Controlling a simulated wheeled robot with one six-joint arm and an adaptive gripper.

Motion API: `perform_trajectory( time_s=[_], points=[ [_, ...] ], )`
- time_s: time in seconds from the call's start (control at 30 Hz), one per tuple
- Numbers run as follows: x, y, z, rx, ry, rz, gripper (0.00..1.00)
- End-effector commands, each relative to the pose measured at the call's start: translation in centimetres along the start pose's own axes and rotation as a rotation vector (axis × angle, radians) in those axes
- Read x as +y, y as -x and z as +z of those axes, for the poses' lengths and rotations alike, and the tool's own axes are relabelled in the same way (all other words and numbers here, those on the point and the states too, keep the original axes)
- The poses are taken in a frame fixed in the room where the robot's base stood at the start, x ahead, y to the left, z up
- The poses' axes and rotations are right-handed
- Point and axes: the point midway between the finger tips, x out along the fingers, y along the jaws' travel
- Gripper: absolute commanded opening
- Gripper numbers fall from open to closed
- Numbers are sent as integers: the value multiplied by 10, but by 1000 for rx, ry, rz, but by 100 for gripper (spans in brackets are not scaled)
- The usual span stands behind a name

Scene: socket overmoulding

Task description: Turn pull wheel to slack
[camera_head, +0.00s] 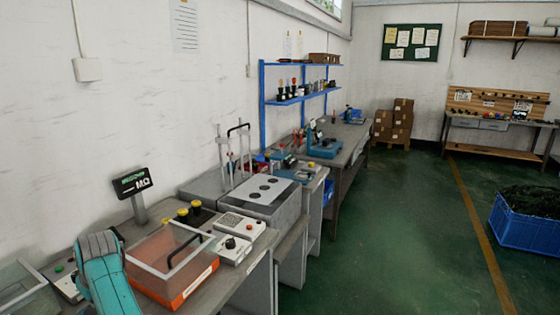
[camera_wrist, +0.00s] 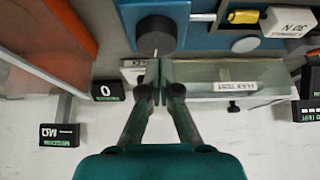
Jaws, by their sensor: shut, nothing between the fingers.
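In the wrist view a dark round wheel (camera_wrist: 157,36), which looks like the pull wheel, sits on a blue base plate (camera_wrist: 118,12). A pale rod runs from its right side toward a yellow cylinder (camera_wrist: 244,17) beside a "30 N" label (camera_wrist: 291,22). My gripper (camera_wrist: 158,78) is shut and empty. Its tips appear just below the wheel in the picture, with no clear contact; the height between them cannot be told. The head view shows part of my teal arm at lower left, but not the gripper. I cannot pick out the wheel there.
A clear-sided box labelled "FLEX TEST" (camera_wrist: 232,86) lies right of my fingers. A "0" display (camera_wrist: 108,90) and an orange-edged clear cover (camera_wrist: 50,45) are left. The head view shows a bench with an orange-based box (camera_head: 172,265) and open green floor (camera_head: 400,240).

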Motion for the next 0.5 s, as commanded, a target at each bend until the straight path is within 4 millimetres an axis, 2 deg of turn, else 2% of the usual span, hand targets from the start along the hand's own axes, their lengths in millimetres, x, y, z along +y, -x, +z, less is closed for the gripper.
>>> perform_trajectory(
  time_s=[0.5],
  points=[
    [1, -46, 27, -3, -2, -1, 0]
  ],
)
